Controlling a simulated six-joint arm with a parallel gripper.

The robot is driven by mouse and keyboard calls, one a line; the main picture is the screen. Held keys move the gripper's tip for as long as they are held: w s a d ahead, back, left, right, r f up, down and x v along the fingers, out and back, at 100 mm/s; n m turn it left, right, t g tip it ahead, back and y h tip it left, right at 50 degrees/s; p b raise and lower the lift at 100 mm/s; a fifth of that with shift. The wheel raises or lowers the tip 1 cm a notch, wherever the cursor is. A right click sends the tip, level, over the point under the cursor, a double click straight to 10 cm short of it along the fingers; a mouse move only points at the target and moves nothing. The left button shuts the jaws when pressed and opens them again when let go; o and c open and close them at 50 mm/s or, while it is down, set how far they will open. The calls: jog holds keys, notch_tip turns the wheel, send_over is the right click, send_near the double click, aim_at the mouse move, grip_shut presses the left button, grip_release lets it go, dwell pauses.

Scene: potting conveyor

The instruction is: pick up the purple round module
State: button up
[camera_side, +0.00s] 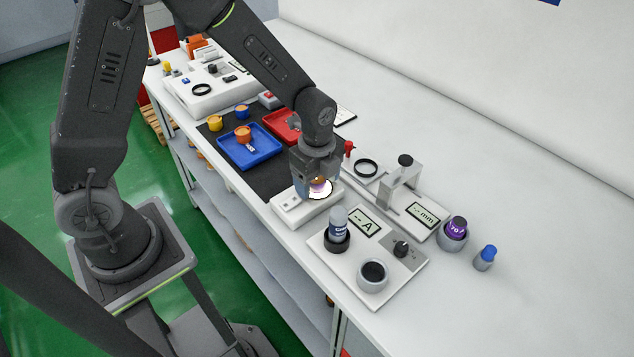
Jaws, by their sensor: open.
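A small round thing with purple and orange on it (320,186) sits on a bright lit disc (325,195) of a white box-like device (290,202). My gripper (318,184) points down right over it, with its fingers around or just beside it; I cannot tell whether they touch it. The gripper is open. Its fingers and housing partly hide the small round thing. A second purple round thing, marked with white figures (458,226), stands in a grey cup (453,240) at the right, apart from the gripper.
A white meter panel (335,262) with a bottle (338,222) and a grey round cup stands in front. A measuring stand (403,180) is to the right. Blue (262,155) and red (280,128) trays lie behind. The right tabletop is mostly clear beyond a blue-capped vial (486,257).

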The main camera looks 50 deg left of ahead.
jog(key=shift+c, duration=0.2)
jog(key=c, duration=1)
jog(key=shift+c, duration=0.2)
jog(key=shift+r, duration=0.15)
